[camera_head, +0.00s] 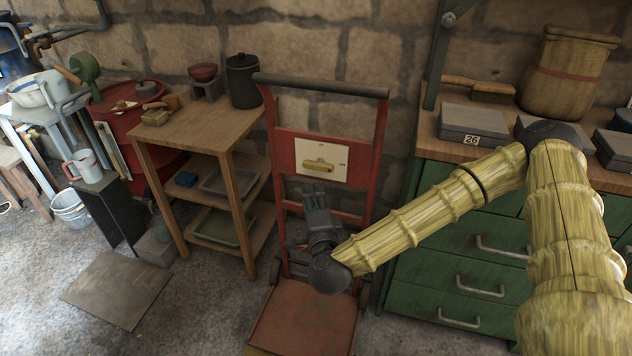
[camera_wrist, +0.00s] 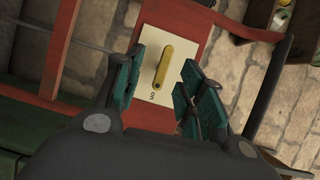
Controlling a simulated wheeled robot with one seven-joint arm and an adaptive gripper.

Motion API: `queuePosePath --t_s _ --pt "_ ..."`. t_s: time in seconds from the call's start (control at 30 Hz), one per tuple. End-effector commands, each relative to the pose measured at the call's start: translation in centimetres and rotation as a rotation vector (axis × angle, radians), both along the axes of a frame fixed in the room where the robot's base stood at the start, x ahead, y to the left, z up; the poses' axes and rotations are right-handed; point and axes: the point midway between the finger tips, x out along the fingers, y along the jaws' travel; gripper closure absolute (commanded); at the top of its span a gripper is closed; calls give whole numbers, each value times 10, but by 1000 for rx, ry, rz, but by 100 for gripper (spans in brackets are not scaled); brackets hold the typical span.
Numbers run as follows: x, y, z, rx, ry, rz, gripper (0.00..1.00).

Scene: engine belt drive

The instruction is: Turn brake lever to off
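The brake lever (camera_head: 318,164) is a yellow handle on a cream plate (camera_head: 335,172), which is fixed to the red frame of a hand truck. In the head view the lever lies roughly level across the plate. In the wrist view the lever (camera_wrist: 163,66) shows between the two fingers, slanting, with small marks on the plate below it. My gripper (camera_head: 315,195) is in front of and just below the plate. In the wrist view my gripper (camera_wrist: 158,84) is open, its green-padded fingers apart on either side of the lever. I see no contact with the lever.
The red hand truck (camera_head: 283,150) stands against the stone wall. A wooden shelf table (camera_head: 185,135) is to its left. A green drawer cabinet (camera_head: 430,258) with boxes on top is to its right. A flat board (camera_head: 120,288) lies on the floor.

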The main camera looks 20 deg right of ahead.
Motion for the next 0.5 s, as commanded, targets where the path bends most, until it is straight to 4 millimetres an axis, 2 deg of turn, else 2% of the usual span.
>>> queuePosePath --t_s 0.1,0.27,0.5 --pt "5 -16 6 30 -42 -50 61" --pt "13 -22 11 39 -57 -67 61" --pt "46 -28 11 39 -56 -67 61"
